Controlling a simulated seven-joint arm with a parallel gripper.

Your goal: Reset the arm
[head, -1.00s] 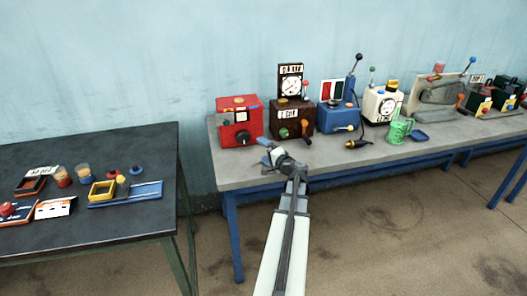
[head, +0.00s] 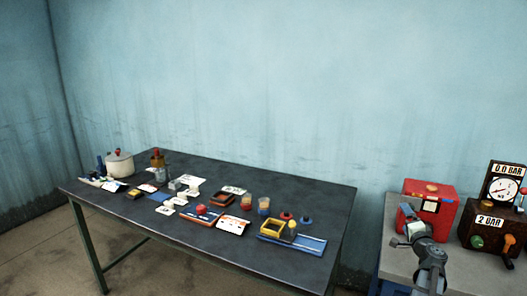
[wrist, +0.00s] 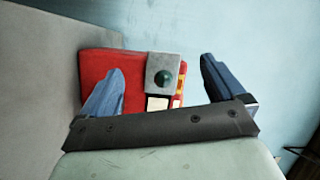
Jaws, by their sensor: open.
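My gripper (head: 408,226) is at the lower right of the head view, in front of the red box (head: 440,208) on the grey bench. In the wrist view its two blue fingers (wrist: 163,88) stand wide apart, with nothing held between them. The red box also shows there (wrist: 97,67), beyond the fingers. A grey plate with a dark green knob (wrist: 163,78) on the box lies in line with the gap. I cannot tell how far the fingers are from the box.
A dark table (head: 300,190) holds a white pot (head: 119,164), a blue tray (head: 305,245), small cups and cards. Right of the red box stands a brown gauge box (head: 490,228) on the grey bench (head: 398,262). Floor shows at lower left.

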